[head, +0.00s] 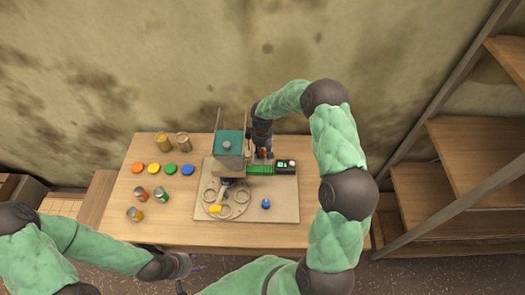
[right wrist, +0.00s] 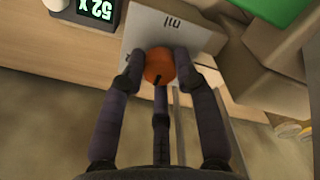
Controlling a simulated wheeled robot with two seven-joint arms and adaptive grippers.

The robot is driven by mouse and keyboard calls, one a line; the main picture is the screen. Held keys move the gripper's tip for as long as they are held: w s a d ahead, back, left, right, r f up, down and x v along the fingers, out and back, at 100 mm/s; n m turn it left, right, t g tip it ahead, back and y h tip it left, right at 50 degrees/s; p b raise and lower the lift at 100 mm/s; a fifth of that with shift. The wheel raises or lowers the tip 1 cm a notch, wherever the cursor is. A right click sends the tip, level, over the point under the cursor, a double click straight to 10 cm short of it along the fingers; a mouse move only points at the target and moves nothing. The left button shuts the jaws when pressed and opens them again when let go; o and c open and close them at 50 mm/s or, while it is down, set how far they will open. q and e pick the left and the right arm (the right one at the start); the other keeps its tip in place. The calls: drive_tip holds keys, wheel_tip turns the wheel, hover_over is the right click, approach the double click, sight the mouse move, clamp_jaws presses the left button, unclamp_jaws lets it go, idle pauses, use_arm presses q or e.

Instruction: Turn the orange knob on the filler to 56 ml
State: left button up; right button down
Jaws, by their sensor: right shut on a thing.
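The filler (head: 229,158) stands on a light board on the table, with a green part and a dark lit display (head: 286,166) at its right. In the right wrist view, the orange knob (right wrist: 159,66) sits in front of a pale plate (right wrist: 196,36) marked "ml". A dark mark on the knob points toward the bottom of that view.
The lit display (right wrist: 97,9) is cut off and inverted in the right wrist view. Colored discs (head: 170,169), several small cans (head: 161,194) and two jars (head: 172,142) stand at the table's left.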

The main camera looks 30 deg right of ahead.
drive_tip(key=shift+w+a, duration=0.1)
drive_tip(key=c, duration=0.9)
unclamp_jaws()
